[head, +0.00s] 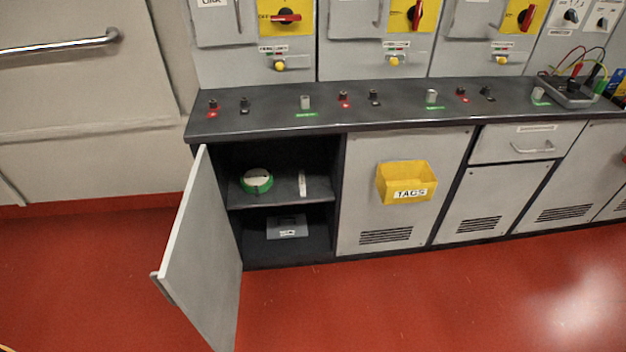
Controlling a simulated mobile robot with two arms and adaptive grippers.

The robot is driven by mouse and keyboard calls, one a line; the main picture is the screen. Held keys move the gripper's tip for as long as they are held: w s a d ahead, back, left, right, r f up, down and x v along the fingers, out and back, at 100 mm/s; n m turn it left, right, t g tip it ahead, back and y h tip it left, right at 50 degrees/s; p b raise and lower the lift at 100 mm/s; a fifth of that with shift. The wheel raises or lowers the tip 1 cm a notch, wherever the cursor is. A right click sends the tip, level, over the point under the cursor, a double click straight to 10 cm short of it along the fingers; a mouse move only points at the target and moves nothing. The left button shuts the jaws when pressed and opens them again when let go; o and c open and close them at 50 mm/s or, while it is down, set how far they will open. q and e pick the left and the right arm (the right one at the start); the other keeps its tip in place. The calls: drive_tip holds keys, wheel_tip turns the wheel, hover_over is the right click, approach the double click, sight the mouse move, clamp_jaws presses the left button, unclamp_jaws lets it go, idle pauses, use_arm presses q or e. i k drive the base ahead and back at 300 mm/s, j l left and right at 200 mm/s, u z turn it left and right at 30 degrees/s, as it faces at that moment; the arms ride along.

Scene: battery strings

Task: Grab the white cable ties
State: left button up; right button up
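A small narrow white bundle (302,184), which looks like the white cable ties, is on the upper shelf of the open cabinet, towards the right side. It is too small to make out single ties. The shelf (280,197) is dark, and its right end lies in shadow. The cabinet door (205,250) stands open, swung out to the left. Neither of my grippers shows in the head view.
A green and white roll (257,181) is left of the bundle on the same shelf. A grey box (287,227) is on the compartment below. A yellow TAGS bin (407,182) hangs on the closed door to the right. Red floor (330,310) in front is clear.

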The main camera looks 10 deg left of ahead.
sight(303, 179)
drive_tip(key=i+l+u, duration=0.4)
drive_tip(key=i+l, duration=0.45)
